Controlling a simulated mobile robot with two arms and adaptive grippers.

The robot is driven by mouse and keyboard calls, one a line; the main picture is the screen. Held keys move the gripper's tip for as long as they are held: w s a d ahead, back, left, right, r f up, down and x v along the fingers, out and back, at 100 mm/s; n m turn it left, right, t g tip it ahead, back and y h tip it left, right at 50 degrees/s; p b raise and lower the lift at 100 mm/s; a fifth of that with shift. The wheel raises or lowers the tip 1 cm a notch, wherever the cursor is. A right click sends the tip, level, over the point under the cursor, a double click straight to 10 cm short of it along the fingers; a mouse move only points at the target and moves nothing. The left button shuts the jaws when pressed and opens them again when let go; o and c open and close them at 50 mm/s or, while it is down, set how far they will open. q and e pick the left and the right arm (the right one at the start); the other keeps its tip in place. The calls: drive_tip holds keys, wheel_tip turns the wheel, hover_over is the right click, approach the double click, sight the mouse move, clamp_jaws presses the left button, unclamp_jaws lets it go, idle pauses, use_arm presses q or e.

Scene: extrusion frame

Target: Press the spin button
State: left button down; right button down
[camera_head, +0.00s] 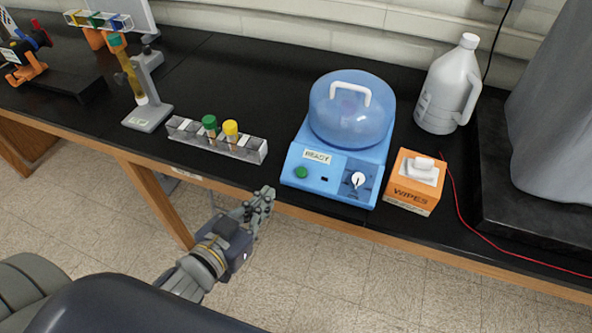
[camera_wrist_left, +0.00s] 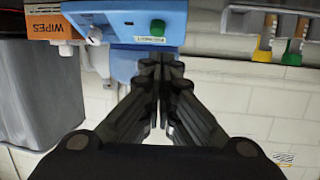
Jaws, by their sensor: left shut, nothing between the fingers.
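The blue centrifuge (camera_head: 334,172) stands on the black bench with its clear domed lid down. Its front panel has a round green button (camera_head: 301,172), a white dial (camera_head: 357,180) and a label reading READY. My left gripper (camera_head: 266,193) is shut and empty, in front of the bench edge, left of the button and nearer to me. In the left wrist view the picture is upside down; the green button (camera_wrist_left: 157,27) shows just beyond the shut fingertips (camera_wrist_left: 160,60), apart from them as far as I can tell.
A clear rack (camera_head: 217,140) with green- and yellow-capped tubes stands left of the centrifuge. An orange wipes box (camera_head: 413,184) is close on its right, with a white jug (camera_head: 447,85) behind. A red wire lies further right. The space before the panel looks clear.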

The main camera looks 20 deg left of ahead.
use_arm(q)
drive_tip(key=r, duration=0.2)
drive_tip(key=shift+s+d+r, duration=0.15)
drive_tip(key=shift+d+r, duration=0.1)
drive_tip(key=shift+r, duration=0.1)
drive_tip(key=b, duration=0.4)
hover_over(302, 172)
drive_tip(key=s+a, duration=0.1)
drive_tip(key=s, duration=0.4)
wheel_tip(302, 172, down, 2)
drive_tip(key=shift+w+f, duration=0.55)
drive_tip(key=shift+f, duration=0.3)
drive_tip(key=shift+w+f, duration=0.55)
drive_tip(key=shift+f, duration=0.3)
